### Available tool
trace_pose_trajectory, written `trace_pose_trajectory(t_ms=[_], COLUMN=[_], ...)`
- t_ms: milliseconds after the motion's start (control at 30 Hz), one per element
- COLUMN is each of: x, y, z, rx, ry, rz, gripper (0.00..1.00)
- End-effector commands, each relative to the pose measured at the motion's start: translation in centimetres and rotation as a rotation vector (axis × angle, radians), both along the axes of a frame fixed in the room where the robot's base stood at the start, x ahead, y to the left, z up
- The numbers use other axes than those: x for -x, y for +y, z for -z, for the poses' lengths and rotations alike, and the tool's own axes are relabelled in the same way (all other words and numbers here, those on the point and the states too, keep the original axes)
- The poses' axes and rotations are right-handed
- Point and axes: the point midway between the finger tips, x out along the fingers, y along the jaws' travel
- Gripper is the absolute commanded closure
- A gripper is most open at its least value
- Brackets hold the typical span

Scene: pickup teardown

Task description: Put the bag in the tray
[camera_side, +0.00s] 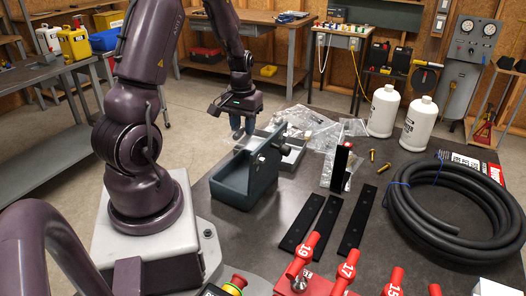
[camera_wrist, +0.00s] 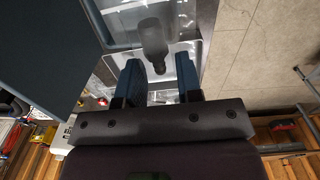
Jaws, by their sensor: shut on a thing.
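My gripper (camera_side: 238,128) is low over the near-left end of the metal tray (camera_side: 289,164), behind the blue-grey bin. In the wrist view its two blue fingers (camera_wrist: 159,82) stand apart, with pale, glossy, see-through material between them. This looks like a clear plastic bag, but its outline is hard to make out. A dark grey bottle-shaped thing (camera_wrist: 152,38) shows just beyond the fingertips; whether it is in the bag is unclear. The tray is partly hidden by the bin. Other clear bags (camera_side: 303,117) lie on the table beyond the tray.
The blue-grey bin (camera_side: 236,187) stands close in front of the tray. Black flat bars (camera_side: 325,222), brass bolts (camera_side: 374,156), a black hose coil (camera_side: 450,205) and white bottles (camera_side: 418,122) occupy the right side. Red numbered handles (camera_side: 348,270) stand at the front.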

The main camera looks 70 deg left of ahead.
Motion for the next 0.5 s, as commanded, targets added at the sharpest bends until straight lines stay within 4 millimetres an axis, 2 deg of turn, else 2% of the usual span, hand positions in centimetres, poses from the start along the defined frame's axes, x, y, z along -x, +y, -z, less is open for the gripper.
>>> trace_pose_trajectory(t_ms=[167,433,500], x=[-1.6,-6.0,-6.7], y=[2.2,7.1,7.9], z=[1.2,4.1,5.7], rx=[0.002,0.001,0.004], ry=[0.003,0.001,0.003], rz=[-0.005,-0.005,-0.006], gripper=[0.9,0.9,0.9])
